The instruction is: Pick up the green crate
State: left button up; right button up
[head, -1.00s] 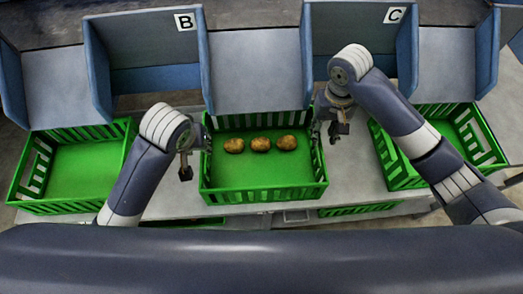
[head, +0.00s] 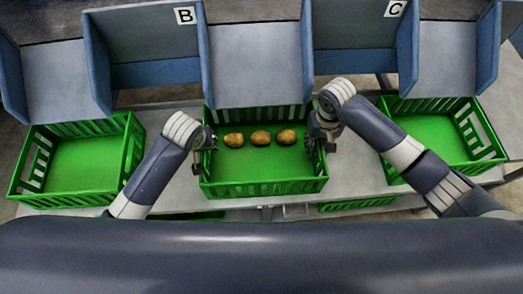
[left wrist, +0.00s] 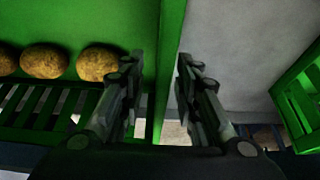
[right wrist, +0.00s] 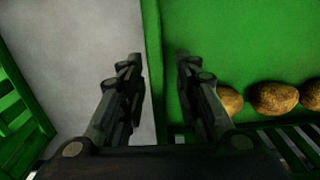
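The middle green crate (head: 262,188) stands on the grey table below the central chute, with three potatoes (head: 260,138) in a row inside. My left gripper (head: 207,150) is at its left side wall. In the left wrist view the open fingers (left wrist: 168,75) stand on either side of the wall's rim (left wrist: 170,60), with a gap. My right gripper (head: 315,146) is at the right side wall. In the right wrist view its open fingers (right wrist: 157,75) straddle that rim (right wrist: 152,50), also apart. Neither gripper grasps the crate.
Empty green crates stand at the left (head: 85,165) and right (head: 435,140). Blue-sided chutes (head: 255,65) labelled B and C rise behind. Bare grey table (head: 350,165) shows between the crates. Another green crate (head: 355,205) shows partly below the table's front edge.

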pick_arm(q)
jog(key=shift+w+f, duration=0.1)
jog(key=shift+f, duration=0.05)
pick_arm(e)
jog(key=shift+f, duration=0.15)
pick_arm(q)
jog(key=shift+c, duration=0.2)
pick_arm(e)
jog(key=shift+c, duration=0.2)
pick_arm(q)
grip_shut()
pick_arm(e)
grip_shut()
pick_arm(q)
jog(key=shift+r, duration=0.2)
pick_arm(e)
jog(key=shift+w+r, duration=0.1)
jog(key=shift+r, duration=0.1)
